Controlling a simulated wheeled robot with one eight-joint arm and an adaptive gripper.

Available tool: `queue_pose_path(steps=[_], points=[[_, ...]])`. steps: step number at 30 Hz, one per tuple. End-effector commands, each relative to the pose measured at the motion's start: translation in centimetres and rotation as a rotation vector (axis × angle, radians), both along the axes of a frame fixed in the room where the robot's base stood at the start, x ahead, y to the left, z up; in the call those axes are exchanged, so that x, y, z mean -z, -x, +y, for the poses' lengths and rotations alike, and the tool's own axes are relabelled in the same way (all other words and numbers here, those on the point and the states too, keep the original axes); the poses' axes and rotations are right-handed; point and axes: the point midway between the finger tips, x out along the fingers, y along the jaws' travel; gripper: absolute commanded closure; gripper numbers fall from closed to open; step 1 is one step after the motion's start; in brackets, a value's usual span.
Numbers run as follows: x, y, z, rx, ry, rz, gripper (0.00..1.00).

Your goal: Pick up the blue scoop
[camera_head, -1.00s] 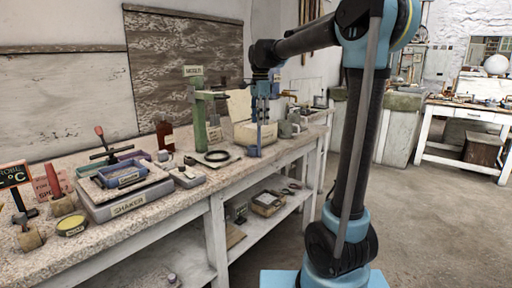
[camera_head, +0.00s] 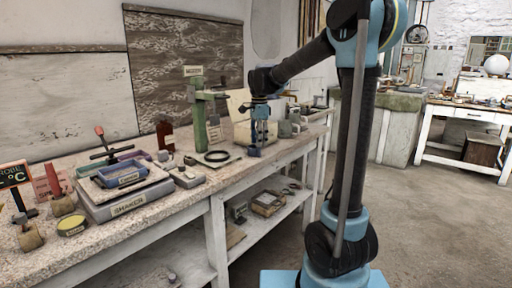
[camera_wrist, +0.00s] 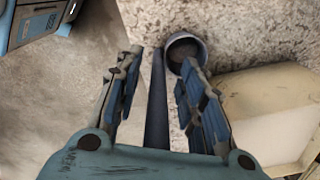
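The blue scoop stands upright on the bench near its front edge, and its blue foot (camera_head: 254,152) shows below my gripper (camera_head: 261,134) in the head view. In the wrist view, its dark blue handle (camera_wrist: 157,100) rises between the two fingers of my gripper (camera_wrist: 158,63). A round dark cup (camera_wrist: 185,50), apparently its bowl, lies beyond the right fingertip. My gripper points down and is open, with visible gaps on both sides of the handle. In the head view the fingers partly hide the handle.
A beige box (camera_wrist: 265,110) is close to the right finger in the wrist view. A grey mug (camera_head: 285,129) stands to the right. The bench (camera_head: 240,172) has a little bare top at its front edge.

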Motion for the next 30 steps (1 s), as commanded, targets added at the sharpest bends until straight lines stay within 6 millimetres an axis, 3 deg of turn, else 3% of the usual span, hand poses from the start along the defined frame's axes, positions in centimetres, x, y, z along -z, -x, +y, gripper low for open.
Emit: queue_pose_path(steps=[4, 9, 23, 30], points=[[0.0, 0.0, 0.0, 0.000, 0.000, 0.000, 0.64], [0.0, 0.0, 0.0, 0.000, 0.000, 0.000, 1.00], [-0.5, 0.0, 0.0, 0.000, 0.000, 0.000, 1.00], [-3.8, 0.0, 0.0, 0.000, 0.000, 0.000, 1.00]])
